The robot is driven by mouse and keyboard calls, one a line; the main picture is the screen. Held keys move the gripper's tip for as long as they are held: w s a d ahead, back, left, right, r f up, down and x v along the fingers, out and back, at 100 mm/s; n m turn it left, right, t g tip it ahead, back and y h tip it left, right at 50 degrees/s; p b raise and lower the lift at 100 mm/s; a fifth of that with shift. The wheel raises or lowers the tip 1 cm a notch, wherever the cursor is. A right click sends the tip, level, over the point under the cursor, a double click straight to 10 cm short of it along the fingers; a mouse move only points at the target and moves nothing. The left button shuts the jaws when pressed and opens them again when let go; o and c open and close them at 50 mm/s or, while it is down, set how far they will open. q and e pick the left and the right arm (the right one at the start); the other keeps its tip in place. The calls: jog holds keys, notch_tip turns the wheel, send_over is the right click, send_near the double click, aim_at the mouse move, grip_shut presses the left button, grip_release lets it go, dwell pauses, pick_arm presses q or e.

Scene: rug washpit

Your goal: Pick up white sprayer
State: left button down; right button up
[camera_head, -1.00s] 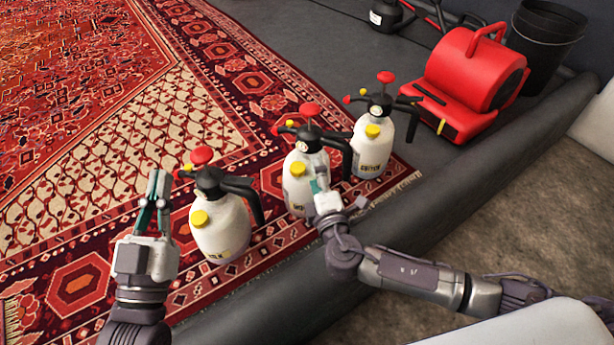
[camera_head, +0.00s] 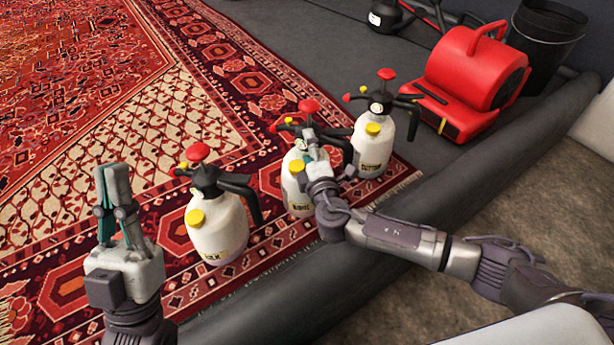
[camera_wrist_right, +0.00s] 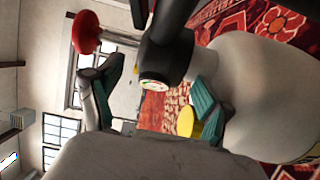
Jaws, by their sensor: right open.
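Three white sprayers with black tops and red knobs stand on the rug's border in the head view: a near-left one (camera_head: 218,228), a middle one (camera_head: 297,190) and a far-right one (camera_head: 372,148). My right gripper (camera_head: 312,142) is at the middle sprayer's top and hides part of its body. In the right wrist view my right gripper (camera_wrist_right: 155,95) is open, with the black neck or handle (camera_wrist_right: 165,50) between its fingers; contact is unclear. A white body (camera_wrist_right: 265,90) fills the right side there. My left gripper (camera_head: 113,183) is shut and empty, left of the near-left sprayer.
A patterned red rug (camera_head: 60,60) lies under the sprayers. A dark padded edge (camera_head: 275,300) runs along its near side. A red blower (camera_head: 475,70) and black bucket (camera_head: 545,40) stand at the far right. The rug's left part is clear.

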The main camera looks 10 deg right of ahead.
grip_shut()
jog(key=shift+r, duration=0.25)
dwell(0.3)
